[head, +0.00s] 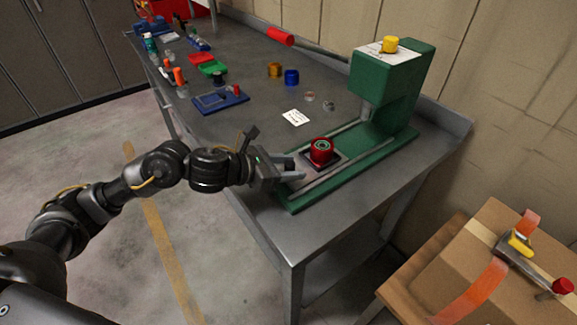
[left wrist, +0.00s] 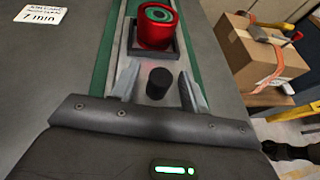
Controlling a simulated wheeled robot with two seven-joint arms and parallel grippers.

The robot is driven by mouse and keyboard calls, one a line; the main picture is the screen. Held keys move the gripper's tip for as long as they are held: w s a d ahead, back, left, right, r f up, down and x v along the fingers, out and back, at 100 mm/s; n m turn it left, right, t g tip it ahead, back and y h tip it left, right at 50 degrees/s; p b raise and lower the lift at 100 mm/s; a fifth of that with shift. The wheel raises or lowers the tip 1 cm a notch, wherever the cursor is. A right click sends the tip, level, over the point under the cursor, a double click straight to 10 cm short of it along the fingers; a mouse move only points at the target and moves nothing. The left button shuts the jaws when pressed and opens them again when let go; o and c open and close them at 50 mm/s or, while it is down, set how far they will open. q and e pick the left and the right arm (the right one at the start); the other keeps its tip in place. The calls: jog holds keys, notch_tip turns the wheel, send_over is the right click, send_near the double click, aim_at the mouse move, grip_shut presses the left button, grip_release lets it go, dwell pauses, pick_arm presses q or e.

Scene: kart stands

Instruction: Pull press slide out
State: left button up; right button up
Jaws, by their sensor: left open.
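The green press (head: 395,95) stands at the right end of the metal bench, with a red-handled lever reaching left. Its slide (head: 334,168) is a dark square plate between rails on the green base, out in front of the press head. A red cylinder with a green ring on top (head: 321,151) sits on the slide; it also shows in the left wrist view (left wrist: 157,28). A black knob (left wrist: 158,82) is in front of the slide. My left gripper (head: 294,168) is open, its fingers on either side of the knob with gaps. My right gripper is not in view.
The bench (head: 240,135) holds a blue tray (head: 219,100), a white card (head: 296,117), and yellow and blue cups (head: 291,77). Open floor lies left of the bench.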

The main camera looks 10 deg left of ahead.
pick_arm(q)
jog(key=v, duration=1)
jog(key=shift+s+a+r, duration=0.15)
jog(key=shift+s+a, duration=0.15)
